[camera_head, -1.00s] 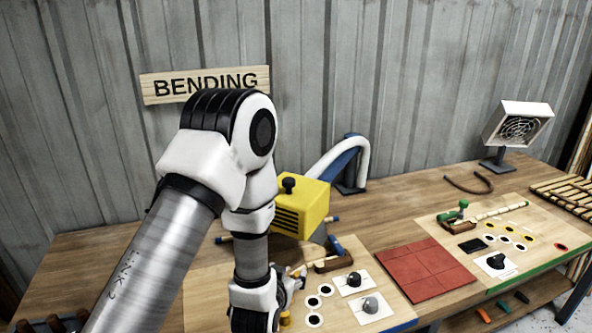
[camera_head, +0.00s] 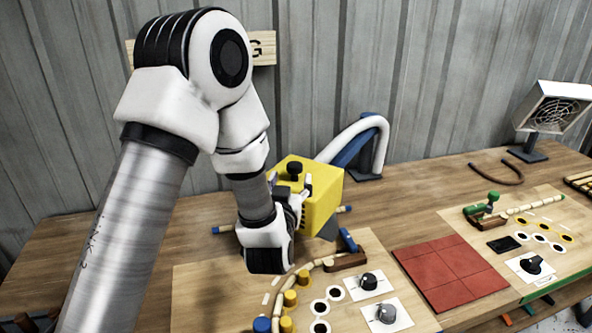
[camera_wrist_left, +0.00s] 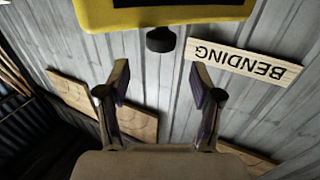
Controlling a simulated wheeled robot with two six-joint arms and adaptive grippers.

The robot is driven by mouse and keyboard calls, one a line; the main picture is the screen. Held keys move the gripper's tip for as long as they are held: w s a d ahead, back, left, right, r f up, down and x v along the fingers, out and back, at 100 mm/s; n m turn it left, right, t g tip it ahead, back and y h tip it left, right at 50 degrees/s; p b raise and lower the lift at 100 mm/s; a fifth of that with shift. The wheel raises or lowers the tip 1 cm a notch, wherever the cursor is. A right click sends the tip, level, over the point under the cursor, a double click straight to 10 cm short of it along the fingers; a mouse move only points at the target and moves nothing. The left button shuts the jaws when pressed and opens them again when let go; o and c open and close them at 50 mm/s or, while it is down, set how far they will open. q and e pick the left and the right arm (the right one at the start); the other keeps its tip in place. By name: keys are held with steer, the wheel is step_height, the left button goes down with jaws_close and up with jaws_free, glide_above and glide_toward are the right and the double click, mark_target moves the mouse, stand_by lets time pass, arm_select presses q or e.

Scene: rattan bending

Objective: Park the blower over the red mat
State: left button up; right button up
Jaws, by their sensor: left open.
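The blower is a yellow box (camera_head: 318,205) with a black knob on top, standing on the table behind the left board. It also shows at the top of the left wrist view (camera_wrist_left: 165,14), with its black knob (camera_wrist_left: 160,39) just beyond my fingertips. The red mat (camera_head: 452,262) lies flat and bare, right of the blower and nearer the front edge. My left gripper (camera_wrist_left: 160,75) is open and empty, its fingers pointing toward the knob. In the head view, the left gripper (camera_head: 300,192) is beside the blower, partly hidden by my arm. My right gripper does not show.
A white hose on a blue stand (camera_head: 366,150) rises behind the blower. The left board (camera_head: 215,290) holds pegs, a curved rattan strip and dials (camera_head: 369,281). The right board (camera_head: 480,225) has a green clamp. A grey fan heater (camera_head: 552,108) stands at the back right.

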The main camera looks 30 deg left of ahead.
mark_target(293, 168)
arm_select(q)
steer(key=p+x, duration=0.2)
steer(key=x, duration=0.4)
steer(key=shift+w+a+p, duration=0.25)
steer(key=shift+w+p, duration=0.05)
steer(key=shift+p, duration=0.1)
steer(key=shift+w+a, duration=0.15)
steer(key=shift+w, duration=0.15)
steer(key=shift+w+f, duration=0.1)
steer(key=shift+w, duration=0.1)
jaws_close()
